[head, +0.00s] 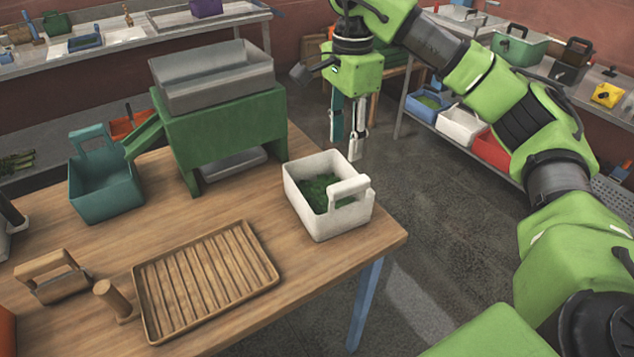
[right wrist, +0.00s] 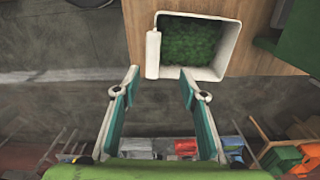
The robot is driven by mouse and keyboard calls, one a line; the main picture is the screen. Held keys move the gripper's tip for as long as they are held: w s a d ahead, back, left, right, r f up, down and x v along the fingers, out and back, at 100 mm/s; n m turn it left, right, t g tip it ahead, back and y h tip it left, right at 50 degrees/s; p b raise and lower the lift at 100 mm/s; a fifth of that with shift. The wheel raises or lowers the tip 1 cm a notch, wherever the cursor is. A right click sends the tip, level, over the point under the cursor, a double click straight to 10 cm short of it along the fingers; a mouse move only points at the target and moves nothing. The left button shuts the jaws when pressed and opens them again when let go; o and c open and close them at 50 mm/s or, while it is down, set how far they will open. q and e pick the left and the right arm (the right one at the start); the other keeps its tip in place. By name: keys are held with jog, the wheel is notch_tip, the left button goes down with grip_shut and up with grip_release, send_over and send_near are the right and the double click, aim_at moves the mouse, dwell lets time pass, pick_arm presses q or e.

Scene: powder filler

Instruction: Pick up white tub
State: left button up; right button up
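The white tub (head: 328,221) stands upright near the right end of the wooden table, with green leafy stuff inside and a handle on its right side. In the right wrist view the tub (right wrist: 233,45) is at the top, its handle at its left edge. My right gripper (head: 346,148) hangs pointing down behind the tub, past the table's far edge. In the right wrist view the gripper (right wrist: 160,82) is open and empty, its fingertips just short of the tub and apart from it. A small part of my left gripper may show at the left edge of the head view; its fingers are not clear.
The wooden table (head: 210,315) also bears a green stand with a grey hopper (head: 215,78), a teal tub (head: 105,188), a ribbed wooden tray (head: 206,280), a wooden stamp (head: 112,300) and a wooden block with handle (head: 52,277). Shelves with bins line the back and right.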

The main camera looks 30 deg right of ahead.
send_over(349, 182)
jog(key=f, duration=0.4)
jog(key=shift+s+a+f+b, duration=0.4)
jog(key=shift+w+f, duration=0.25)
jog(key=shift+f, duration=0.35)
jog(key=shift+w+f, duration=0.2)
jog(key=shift+f, duration=0.4)
jog(key=shift+s+d+f+p, duration=0.15)
jog(key=shift+f+p, duration=0.15)
jog(key=shift+f, duration=0.2)
jog(key=f, duration=0.1)
jog(key=f+p, duration=0.1)
jog(key=f, duration=0.1)
jog(key=shift+d+f+p, duration=0.25)
jog(key=shift+p, duration=0.1)
jog(key=shift+f, duration=0.6)
jog(key=c, duration=1)
pick_arm(q)
jog(key=shift+g, duration=0.3)
jog(key=s, duration=0.2)
jog(key=s+r, duration=0.1)
jog(key=s, duration=0.1)
jog(key=shift+s+r, duration=0.15)
jog(key=shift+s, duration=0.1)
pick_arm(e)
grip_shut()
